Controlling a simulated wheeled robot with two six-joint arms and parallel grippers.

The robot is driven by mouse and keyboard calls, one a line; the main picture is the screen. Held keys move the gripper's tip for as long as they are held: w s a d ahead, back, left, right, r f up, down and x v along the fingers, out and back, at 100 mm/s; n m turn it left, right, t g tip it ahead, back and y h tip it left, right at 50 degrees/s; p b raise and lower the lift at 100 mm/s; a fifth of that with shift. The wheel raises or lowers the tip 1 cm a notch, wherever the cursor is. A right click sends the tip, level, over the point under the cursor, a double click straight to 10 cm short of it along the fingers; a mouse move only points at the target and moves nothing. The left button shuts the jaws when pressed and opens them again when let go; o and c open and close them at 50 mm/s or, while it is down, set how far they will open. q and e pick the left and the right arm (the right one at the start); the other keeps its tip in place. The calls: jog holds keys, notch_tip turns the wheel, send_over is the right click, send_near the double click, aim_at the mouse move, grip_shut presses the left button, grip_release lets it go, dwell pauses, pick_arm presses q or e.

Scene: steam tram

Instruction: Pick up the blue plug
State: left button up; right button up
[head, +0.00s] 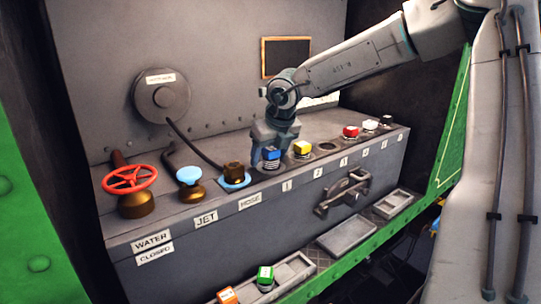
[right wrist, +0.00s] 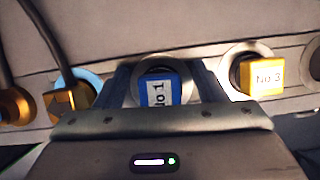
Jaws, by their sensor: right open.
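The blue plug (head: 271,154) stands upright in the first socket at the left of the row on the grey bench top. In the right wrist view the blue plug (right wrist: 157,91) shows a white label reading No 1. My right gripper (head: 272,146) is open and points down over it, with one finger on each side of the plug. In the right wrist view the fingers of my right gripper (right wrist: 163,83) flank the plug; whether they touch it I cannot tell. My left gripper is not in view.
A yellow plug (head: 303,149) labelled No 3 stands close to the right. Beyond are an empty socket (head: 327,147) and red (head: 351,131), white and black plugs. A brass hose fitting (head: 234,173) with a cable stands left.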

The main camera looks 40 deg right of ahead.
jog(key=shift+w+f, duration=0.1)
jog(key=shift+c, duration=0.4)
jog(key=c, duration=1.3)
jog(key=shift+o, duration=0.2)
jog(key=shift+r, duration=0.2)
